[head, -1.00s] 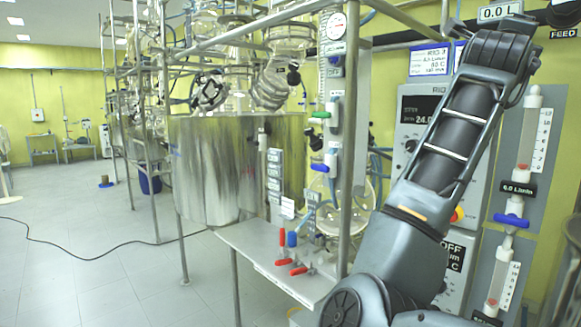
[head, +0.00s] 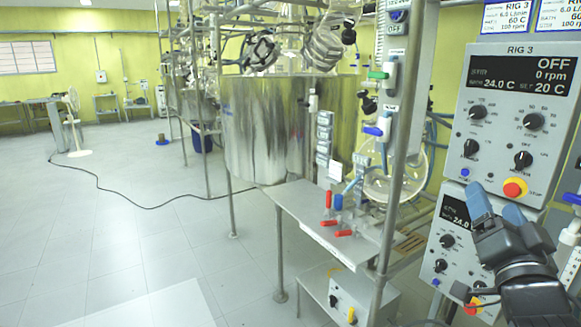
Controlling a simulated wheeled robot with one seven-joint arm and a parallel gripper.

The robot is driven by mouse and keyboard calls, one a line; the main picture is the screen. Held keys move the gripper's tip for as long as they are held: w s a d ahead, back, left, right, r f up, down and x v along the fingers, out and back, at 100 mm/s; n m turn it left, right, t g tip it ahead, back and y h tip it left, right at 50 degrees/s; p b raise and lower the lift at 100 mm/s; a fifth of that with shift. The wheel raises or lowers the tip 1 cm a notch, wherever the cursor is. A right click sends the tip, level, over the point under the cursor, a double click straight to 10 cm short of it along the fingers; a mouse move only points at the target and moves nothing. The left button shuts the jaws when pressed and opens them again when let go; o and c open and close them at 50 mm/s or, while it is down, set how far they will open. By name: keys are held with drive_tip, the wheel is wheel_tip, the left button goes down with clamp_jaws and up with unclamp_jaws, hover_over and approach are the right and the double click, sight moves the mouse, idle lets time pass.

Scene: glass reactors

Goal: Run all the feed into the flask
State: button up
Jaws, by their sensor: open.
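My gripper (head: 497,208) is at the lower right in front of the control panels, open and empty, with its blue-grey fingertips pointing up. A round clear glass flask (head: 408,186) shows behind the metal frame post, left of my gripper and apart from it. I cannot tell the liquid level in the flask.
The RIG 3 control box (head: 520,120) reads OFF, 0 rpm and 24.0 C. A second control box (head: 440,240) stands below it, partly hidden by my arm.

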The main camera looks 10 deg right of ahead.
drive_tip(key=s+a+f+n+g+y, duration=0.1)
drive_tip(key=s+a+f+n+y, duration=0.35)
drive_tip(key=s+f, duration=0.4)
drive_tip(key=s+a+f+n+g+y, duration=0.1)
drive_tip(key=s+a+f+n+y, duration=0.25)
drive_tip(key=s+a+f, duration=0.4)
drive_tip(key=s+a+f+n+g, duration=0.1)
drive_tip(key=s+a, duration=0.2)
drive_tip(key=s, duration=0.7)
drive_tip(key=s+a+f+n+g+y, duration=0.1)
drive_tip(key=s+a+g, duration=0.1)
drive_tip(key=s, duration=0.9)
drive_tip(key=shift+s+a+n, duration=0.25)
drive_tip(key=shift+a+n, duration=0.05)
drive_tip(key=shift+a, duration=0.4)
drive_tip(key=shift+f, duration=0.1)
